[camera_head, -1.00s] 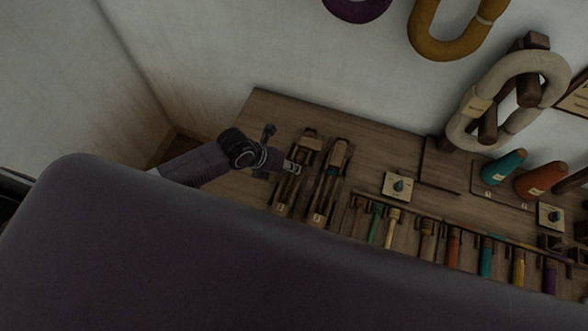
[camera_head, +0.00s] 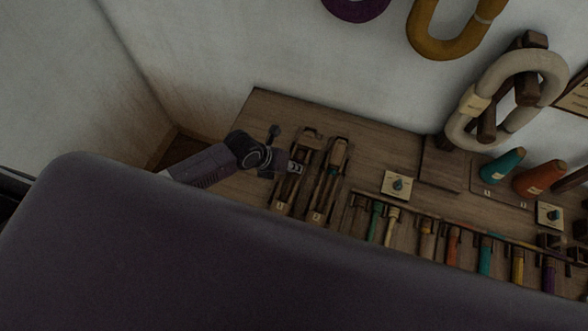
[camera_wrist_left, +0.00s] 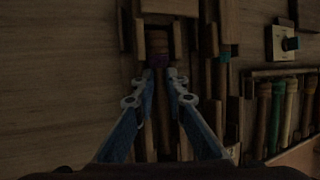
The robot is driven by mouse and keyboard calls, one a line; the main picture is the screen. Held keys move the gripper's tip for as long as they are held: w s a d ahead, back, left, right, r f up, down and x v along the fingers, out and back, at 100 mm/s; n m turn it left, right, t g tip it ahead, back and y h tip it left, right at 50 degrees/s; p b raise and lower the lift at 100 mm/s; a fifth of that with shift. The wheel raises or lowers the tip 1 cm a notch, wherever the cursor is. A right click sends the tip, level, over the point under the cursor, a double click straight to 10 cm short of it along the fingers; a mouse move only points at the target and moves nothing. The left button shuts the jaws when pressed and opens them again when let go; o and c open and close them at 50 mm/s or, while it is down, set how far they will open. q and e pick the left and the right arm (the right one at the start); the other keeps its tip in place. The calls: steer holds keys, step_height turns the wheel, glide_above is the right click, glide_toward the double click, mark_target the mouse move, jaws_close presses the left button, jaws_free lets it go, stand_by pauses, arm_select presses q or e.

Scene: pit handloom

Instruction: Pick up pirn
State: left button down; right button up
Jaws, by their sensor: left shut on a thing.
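My left gripper (camera_head: 295,168) reaches in from the left over the left one of two wooden shuttle-like holders (camera_head: 310,139) on the bench. In the left wrist view its two fingertips (camera_wrist_left: 157,76) are closed in on a slim pirn (camera_wrist_left: 157,40), which has a brown wooden head and a dark purple band. The pirn lies lengthwise in the holder between its wooden sides. Its lower part is dark and partly hidden between the fingers. My right gripper is not in view.
The second holder (camera_head: 337,152) lies close on the right. A rack carries several coloured pirns, including a green one (camera_head: 375,222). The bench's back left is clear.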

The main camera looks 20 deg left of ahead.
arm_select(q)
steer(key=shift+s+a+f, duration=0.1)
steer(key=shift+a+f, duration=0.15)
steer(key=shift+a, duration=0.15)
